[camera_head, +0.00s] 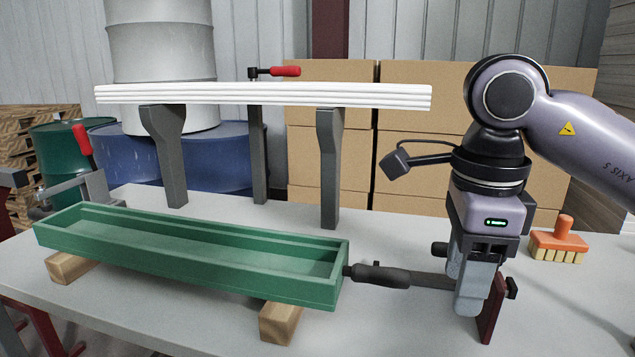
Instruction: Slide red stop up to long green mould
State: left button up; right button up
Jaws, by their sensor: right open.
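The long green mould (200,260) is an open trough lying on two wooden blocks at the left and middle of the table. The red stop (491,312) is a dark red upright plate to the right of the mould, with a clear gap between them. My right gripper (466,308) points down at the stop, its grey fingers open and overlapping the stop's left side. I cannot tell whether they touch it. The fingers hide part of the stop. My left gripper is not in view.
A black-handled tool or rod (378,275) lies between mould and gripper. An orange brush (559,241) stands at the right. A white board (260,95) rests on grey posts behind the mould. A red-handled clamp (85,150) is at the left. The front right table is clear.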

aim_at(486, 321)
jog(key=k+j, duration=0.25)
jog(key=k, duration=0.15)
jog(key=k+j, duration=0.2)
jog(key=k, duration=0.2)
